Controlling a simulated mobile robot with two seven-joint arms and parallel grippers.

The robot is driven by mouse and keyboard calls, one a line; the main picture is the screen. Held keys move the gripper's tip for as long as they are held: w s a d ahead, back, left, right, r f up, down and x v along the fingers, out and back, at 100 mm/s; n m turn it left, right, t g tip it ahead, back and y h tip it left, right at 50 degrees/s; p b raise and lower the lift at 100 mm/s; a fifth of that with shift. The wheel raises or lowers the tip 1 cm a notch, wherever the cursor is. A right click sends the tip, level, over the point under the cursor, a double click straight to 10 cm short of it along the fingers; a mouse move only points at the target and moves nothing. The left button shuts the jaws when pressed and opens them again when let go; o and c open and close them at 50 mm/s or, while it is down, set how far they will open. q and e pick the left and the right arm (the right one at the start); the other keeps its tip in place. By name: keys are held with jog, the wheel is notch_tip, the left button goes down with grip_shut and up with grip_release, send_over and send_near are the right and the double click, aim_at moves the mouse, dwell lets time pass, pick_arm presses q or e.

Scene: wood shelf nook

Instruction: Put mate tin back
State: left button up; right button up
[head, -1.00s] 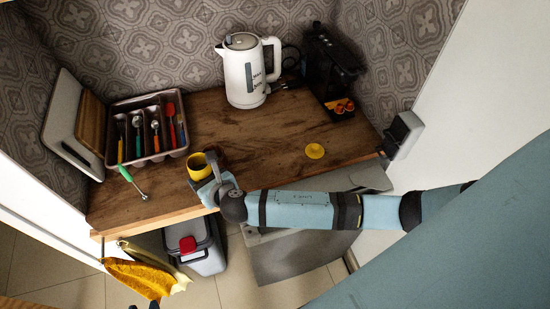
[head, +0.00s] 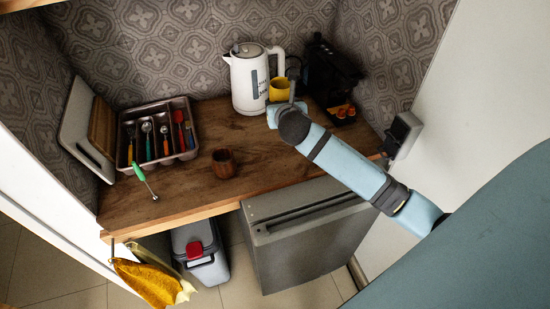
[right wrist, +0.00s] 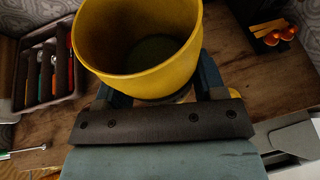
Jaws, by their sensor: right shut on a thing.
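The yellow mate tin (head: 279,91) is held by my right gripper (head: 277,109) near the kettle at the back of the wooden counter. In the right wrist view the tin (right wrist: 143,72) is upright with its top open and dark green matter inside. My right gripper's fingers (right wrist: 158,88) are on both sides of it, shut on it. The tin's yellow lid cannot be seen in the head view; my right arm covers that part of the counter. My left gripper is not in view.
A white kettle (head: 246,88) stands left of the tin, a black coffee machine (head: 330,72) right. A brown wooden cup (head: 224,164) stands mid-counter. A cutlery tray (head: 186,156) and green-handled spoon (head: 145,183) lie at left. The counter between cup and kettle is clear.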

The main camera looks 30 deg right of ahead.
aim_at(280, 160)
notch_tip(280, 160, down, 19)
jog(key=shift+f+b, duration=0.1)
jog(key=shift+b, duration=0.25)
jog(key=shift+f, duration=0.1)
jog(key=o, duration=1)
jog(key=shift+o, duration=0.2)
jog(key=shift+s+r, duration=0.1)
jog(key=shift+r, duration=0.1)
jog(key=v, duration=1.1)
jog(key=shift+s+r, duration=0.25)
jog(key=shift+s, duration=0.1)
